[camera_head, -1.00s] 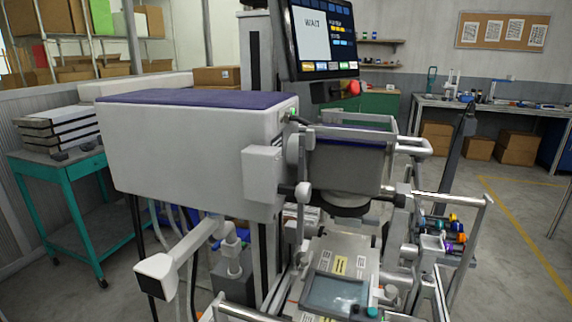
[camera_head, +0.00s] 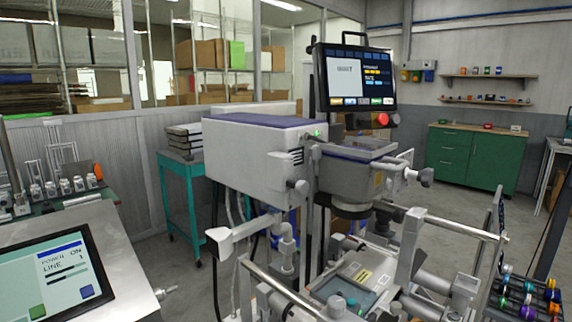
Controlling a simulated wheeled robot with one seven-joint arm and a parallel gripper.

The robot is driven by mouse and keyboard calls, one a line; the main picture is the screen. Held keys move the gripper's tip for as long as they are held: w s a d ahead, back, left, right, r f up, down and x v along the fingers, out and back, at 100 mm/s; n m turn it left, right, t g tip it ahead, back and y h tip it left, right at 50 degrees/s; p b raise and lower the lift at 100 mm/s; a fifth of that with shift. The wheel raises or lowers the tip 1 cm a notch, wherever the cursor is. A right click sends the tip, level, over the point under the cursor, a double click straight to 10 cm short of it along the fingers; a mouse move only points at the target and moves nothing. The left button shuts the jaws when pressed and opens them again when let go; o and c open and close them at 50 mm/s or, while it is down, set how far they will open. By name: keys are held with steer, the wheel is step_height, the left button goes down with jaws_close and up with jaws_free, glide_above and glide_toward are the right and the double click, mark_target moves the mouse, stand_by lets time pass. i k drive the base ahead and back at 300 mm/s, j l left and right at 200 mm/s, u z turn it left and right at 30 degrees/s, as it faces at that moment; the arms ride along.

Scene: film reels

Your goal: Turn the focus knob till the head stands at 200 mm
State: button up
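A tall machine stands at the centre, with a long light-grey housing (camera_head: 250,150) and a grey head (camera_head: 350,178) at its right. A dark round part (camera_head: 350,210) sits under the head. A knob (camera_head: 297,187) sticks out of the housing's near side, and another knob-like handle (camera_head: 425,177) stands right of the head. I cannot tell which is the focus knob. No height scale or millimetre reading is legible. My gripper cannot be made out in this view.
A monitor (camera_head: 355,78) with a red button (camera_head: 383,119) rises above the machine. Rails (camera_head: 455,226) and a bed with a small screen (camera_head: 340,290) lie below the head. A console screen (camera_head: 57,277) is at left, a rack of coloured spools (camera_head: 525,295) at right. Floor shows between.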

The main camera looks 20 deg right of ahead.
mark_target(425, 176)
steer(key=i+l+u, duration=0.15)
steer(key=l+u, duration=0.3)
steer(key=l, duration=0.6)
steer(key=l+u, duration=0.4)
steer(key=l, duration=0.6)
steer(key=i+l, duration=0.1)
steer(key=l, duration=0.2)
steer(key=i+l+u, duration=0.1)
steer(key=l, duration=0.15)
steer(key=i+l, duration=0.1)
steer(key=l, duration=0.2)
steer(key=i+u, duration=0.05)
